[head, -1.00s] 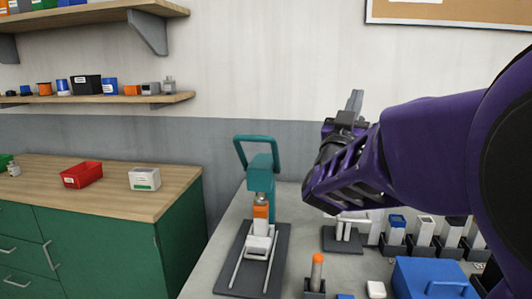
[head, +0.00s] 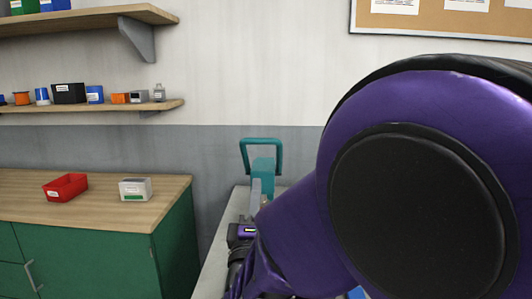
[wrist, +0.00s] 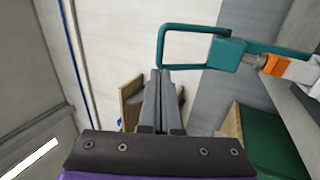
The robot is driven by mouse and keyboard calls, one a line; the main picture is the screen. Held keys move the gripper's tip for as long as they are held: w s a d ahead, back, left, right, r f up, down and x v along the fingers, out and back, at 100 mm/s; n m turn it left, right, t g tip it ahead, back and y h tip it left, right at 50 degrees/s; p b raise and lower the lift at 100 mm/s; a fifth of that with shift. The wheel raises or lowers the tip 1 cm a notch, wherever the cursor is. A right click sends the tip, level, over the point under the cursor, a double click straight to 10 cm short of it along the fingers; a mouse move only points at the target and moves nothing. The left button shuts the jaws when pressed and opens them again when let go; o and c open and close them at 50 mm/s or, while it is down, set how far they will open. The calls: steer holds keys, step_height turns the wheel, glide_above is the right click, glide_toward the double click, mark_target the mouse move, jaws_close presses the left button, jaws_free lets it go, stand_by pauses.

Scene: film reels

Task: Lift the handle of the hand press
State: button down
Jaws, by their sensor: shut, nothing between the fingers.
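The hand press (head: 263,184) is teal and stands upright on the grey bench, its lower part hidden behind my arm in the head view. Its handle (head: 262,141) is a teal loop rising above the press head. In the wrist view, the handle (wrist: 195,27) lies beyond my fingertips, and the press head (wrist: 229,53) is to their right. My gripper (wrist: 160,71) is shut and empty, its tips close to the near corner of the loop in the picture. I cannot tell whether they touch it. In the head view, my gripper (head: 256,184) is in front of the press.
The green cabinet (head: 92,240) with a wooden top stands left of the bench and carries a red bin (head: 65,187) and a white box (head: 135,189). Wall shelves (head: 95,105) hang above it. My arm hides most of the bench; an orange part (wrist: 277,65) shows at the press.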

mark_target(261, 143)
steer(key=x, duration=1.2)
steer(key=shift+p, duration=0.35)
steer(key=shift+w+r+g+p, duration=0.2)
steer(key=shift+r+p, duration=0.25)
steer(key=shift+p, duration=0.2)
steer(key=shift+w+r+g+p, duration=0.2)
steer(key=shift+r+p, duration=0.25)
steer(key=shift+p, duration=0.15)
steer(key=r+p+x, duration=0.1)
steer(key=p+x, duration=0.3)
steer(key=x, duration=0.6)
steer(key=shift+r+g, duration=0.2)
steer(key=shift+g, duration=0.2)
steer(key=shift+s, duration=0.15)
steer(key=shift+s+d, duration=0.1)
steer(key=shift+s, duration=0.05)
